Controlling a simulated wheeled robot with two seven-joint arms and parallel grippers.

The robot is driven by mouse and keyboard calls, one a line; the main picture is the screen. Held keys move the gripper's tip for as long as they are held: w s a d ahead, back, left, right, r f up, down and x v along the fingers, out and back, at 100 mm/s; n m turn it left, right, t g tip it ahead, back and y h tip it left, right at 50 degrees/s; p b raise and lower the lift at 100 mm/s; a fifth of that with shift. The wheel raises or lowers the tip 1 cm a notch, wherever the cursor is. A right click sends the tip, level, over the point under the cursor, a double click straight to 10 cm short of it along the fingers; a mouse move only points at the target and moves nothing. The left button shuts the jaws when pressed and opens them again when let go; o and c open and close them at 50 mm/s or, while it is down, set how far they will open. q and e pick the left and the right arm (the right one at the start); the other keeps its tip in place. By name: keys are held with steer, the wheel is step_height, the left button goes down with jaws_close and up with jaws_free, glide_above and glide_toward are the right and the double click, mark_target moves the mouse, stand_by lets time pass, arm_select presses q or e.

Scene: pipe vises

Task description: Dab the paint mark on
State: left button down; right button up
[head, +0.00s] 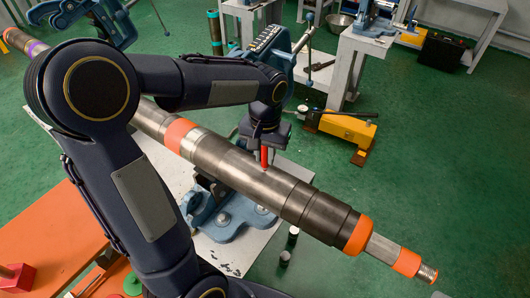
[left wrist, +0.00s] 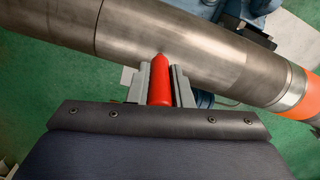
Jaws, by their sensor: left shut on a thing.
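A long steel pipe (head: 232,165) with orange bands runs from the upper left to the lower right in the head view. It crosses the top of the left wrist view (left wrist: 215,60). My left gripper (head: 265,150) is above the pipe, shut on a red paint marker (head: 264,157) that points down at it. In the left wrist view the red marker (left wrist: 160,80) sits between the two grey fingers, its end over the bare metal. I cannot tell whether its tip touches the pipe. No clear paint mark shows. My right gripper is not in view.
A blue vise (head: 230,218) stands under the pipe on a pale bench top (head: 240,255). Two small dark cylinders (head: 285,257) stand near the bench's right edge. A yellow tool (head: 348,128) lies behind. An orange surface (head: 45,225) is at left. Green floor lies open at right.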

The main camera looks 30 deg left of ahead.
arm_select(q)
steer(key=shift+f, duration=0.4)
stand_by(0.7)
stand_by(0.6)
step_height(320, 180, up, 7)
steer(key=p, duration=0.5)
steer(key=shift+p, duration=0.3)
